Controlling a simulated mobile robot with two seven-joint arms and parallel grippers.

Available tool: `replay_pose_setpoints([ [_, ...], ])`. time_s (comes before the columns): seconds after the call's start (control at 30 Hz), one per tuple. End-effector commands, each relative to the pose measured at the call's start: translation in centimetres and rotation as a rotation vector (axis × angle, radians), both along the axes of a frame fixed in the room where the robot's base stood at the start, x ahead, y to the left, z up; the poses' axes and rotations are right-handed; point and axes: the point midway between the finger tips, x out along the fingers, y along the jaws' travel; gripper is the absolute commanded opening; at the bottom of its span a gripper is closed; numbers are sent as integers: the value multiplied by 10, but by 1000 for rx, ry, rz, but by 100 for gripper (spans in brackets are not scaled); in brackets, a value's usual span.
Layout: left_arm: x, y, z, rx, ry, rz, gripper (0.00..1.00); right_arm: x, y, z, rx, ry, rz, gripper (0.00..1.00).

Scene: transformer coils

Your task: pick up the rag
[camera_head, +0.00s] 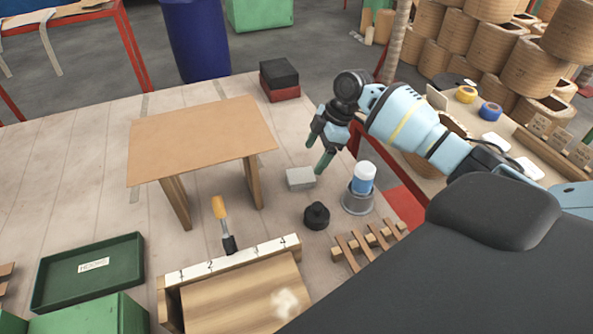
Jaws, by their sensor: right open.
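My left gripper is out of view.
A small wooden stand (200,135) is left of the gripper. A black knobbed weight (317,216), a blue-white container in a grey cup (361,185), and a slatted wooden rack (367,246) are close by. A yellow-handled brush (222,222) and green tray (137,238) are left.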

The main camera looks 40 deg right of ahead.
Motion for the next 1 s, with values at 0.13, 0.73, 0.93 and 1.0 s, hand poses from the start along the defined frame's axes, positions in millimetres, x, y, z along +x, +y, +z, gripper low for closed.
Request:
replay_pose_setpoints([
  [0.13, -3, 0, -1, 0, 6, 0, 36, 1, 2, -5, 0, 1, 0, 80],
  [0.73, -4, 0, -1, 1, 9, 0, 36, 13, 23, -50, 1, 2, 0, 80],
  [0.93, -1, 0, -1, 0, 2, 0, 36, 16, 29, -69, 1, 2, 0, 80],
  [1.0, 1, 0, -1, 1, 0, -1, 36, 16, 30, -71, 1, 1, -1, 80],
])
